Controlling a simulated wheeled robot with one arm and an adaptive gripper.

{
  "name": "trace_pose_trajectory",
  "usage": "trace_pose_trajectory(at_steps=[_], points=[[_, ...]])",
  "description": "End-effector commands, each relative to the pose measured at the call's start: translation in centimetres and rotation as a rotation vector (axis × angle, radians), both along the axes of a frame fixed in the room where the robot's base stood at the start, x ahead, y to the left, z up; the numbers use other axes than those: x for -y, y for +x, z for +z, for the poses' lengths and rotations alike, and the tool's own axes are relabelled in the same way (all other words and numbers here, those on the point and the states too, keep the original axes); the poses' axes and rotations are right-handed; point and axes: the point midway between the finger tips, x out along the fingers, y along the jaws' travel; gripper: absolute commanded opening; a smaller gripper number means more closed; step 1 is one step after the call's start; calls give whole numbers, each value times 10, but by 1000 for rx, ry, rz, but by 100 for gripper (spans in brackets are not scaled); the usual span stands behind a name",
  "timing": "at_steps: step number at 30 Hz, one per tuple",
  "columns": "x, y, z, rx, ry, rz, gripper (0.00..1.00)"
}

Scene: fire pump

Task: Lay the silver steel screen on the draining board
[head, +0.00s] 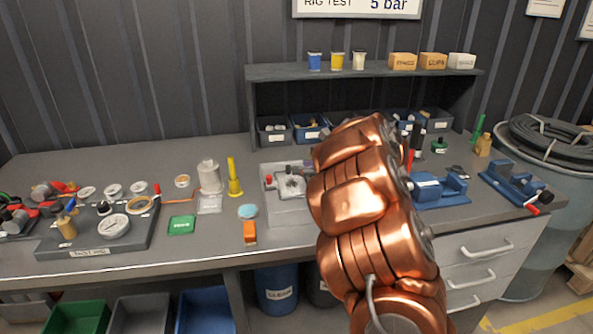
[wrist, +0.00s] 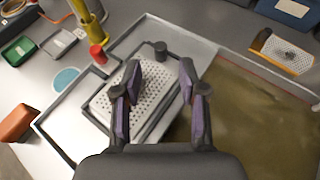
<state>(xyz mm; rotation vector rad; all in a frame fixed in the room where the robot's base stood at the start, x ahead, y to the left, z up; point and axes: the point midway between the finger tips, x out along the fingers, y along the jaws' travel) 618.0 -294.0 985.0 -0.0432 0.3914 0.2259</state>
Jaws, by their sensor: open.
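In the wrist view, a pale perforated silver plate (wrist: 138,98), which looks like the steel screen, lies over the light metal draining board (wrist: 70,120). A dark frame runs around it, and a dark knob stands at its far end. My gripper (wrist: 160,70) is open, its purple-padded fingers spread above the plate's right side and the board's edge. I cannot tell whether a finger touches the plate. In the head view, the plate (head: 291,187) shows small in the pale tray, left of my copper arm. My arm hides the gripper there.
A tank of murky brown liquid (wrist: 240,115) adjoins the board on the right. Another perforated piece with an orange edge (wrist: 287,52) lies beyond it.

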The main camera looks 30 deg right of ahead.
Motion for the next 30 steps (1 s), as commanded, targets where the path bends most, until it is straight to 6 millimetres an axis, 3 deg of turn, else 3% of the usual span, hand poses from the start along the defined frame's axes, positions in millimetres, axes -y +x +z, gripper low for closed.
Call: trace_pose_trajectory(at_steps=[6, 15, 25, 30], points=[[8, -29, 12, 1, -5, -3, 42], [13, -54, 23, 0, -2, -2, 42], [14, -56, 27, 2, 1, -10, 42], [24, -42, 51, 20, 40, -156, 42]])
